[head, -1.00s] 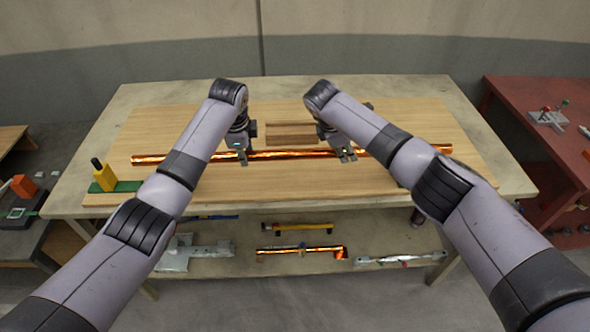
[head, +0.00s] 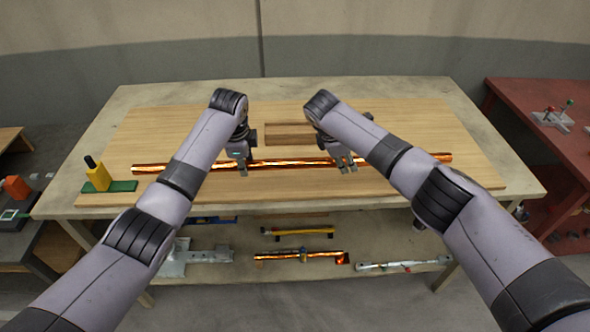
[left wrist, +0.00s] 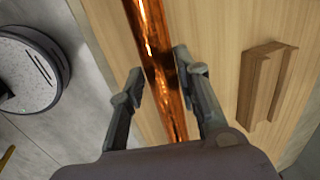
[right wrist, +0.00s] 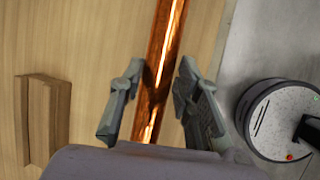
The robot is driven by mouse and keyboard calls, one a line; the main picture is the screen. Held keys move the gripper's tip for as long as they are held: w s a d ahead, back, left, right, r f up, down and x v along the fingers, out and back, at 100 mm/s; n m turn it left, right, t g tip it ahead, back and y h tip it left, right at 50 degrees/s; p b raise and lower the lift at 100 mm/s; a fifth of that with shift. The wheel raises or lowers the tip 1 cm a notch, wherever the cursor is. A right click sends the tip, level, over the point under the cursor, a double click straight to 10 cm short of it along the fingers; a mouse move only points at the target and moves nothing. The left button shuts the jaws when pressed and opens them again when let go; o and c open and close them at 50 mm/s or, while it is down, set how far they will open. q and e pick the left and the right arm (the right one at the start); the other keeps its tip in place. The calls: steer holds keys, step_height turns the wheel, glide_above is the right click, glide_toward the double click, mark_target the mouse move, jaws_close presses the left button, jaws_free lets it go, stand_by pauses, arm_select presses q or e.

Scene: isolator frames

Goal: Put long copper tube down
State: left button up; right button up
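The long copper tube (head: 290,163) lies across the wooden board (head: 420,180) on the table, running left to right. My left gripper (head: 241,170) is at the tube left of its middle. In the left wrist view its fingers (left wrist: 158,72) are spread on either side of the tube (left wrist: 150,40), with the tube passing between them. My right gripper (head: 346,166) is at the tube right of its middle. In the right wrist view its fingers (right wrist: 161,72) are also apart, with the tube (right wrist: 166,40) between them. Both grippers look open.
A grooved wooden block (head: 288,141) sits on the board behind the tube. A yellow piece on a green base (head: 122,186) stands at the left near the tube's end. The lower shelf (head: 215,238) holds several parts. A red table (head: 530,90) stands at the right.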

arm_select(q)
steer(key=shift+o, duration=1.2)
steer(key=shift+s+r, duration=0.1)
arm_select(e)
steer(key=shift+o, duration=1.3)
steer(key=shift+s+r, duration=0.15)
arm_select(q)
steer(key=shift+o, duration=0.3)
steer(key=o, duration=0.8)
steer(key=v, duration=1.1)
steer(key=shift+r, duration=0.4)
arm_select(e)
steer(key=shift+o, duration=0.5)
steer(key=o, duration=0.7)
